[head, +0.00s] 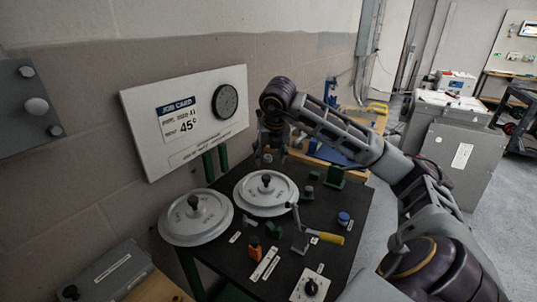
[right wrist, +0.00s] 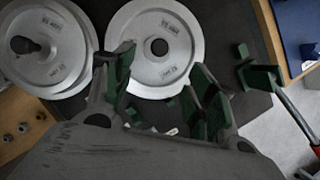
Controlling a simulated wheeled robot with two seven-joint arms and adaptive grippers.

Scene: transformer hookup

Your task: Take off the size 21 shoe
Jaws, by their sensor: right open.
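Two round grey discs sit on the dark bench: a left disc (head: 180,228) and a right disc (head: 252,199), each with a black knob at its middle. The right wrist view shows the left disc (right wrist: 68,68) overlapping another rim and the right disc (right wrist: 182,62) with a dark round centre. Their lettering is too small to read, so I cannot tell which is size 21. My right gripper (head: 272,150) is above the far side of the right disc. Its green-padded fingers (right wrist: 160,72) are open and empty, apart from the knob. My left gripper is not in view.
A white board with a job card (head: 180,117) and a dial stands behind the bench. A yellow-handled crank (head: 328,237), an orange item (head: 255,248), a blue-capped item (head: 343,218) and green blocks (head: 334,177) occupy the bench. A grey box (head: 108,275) is at lower left.

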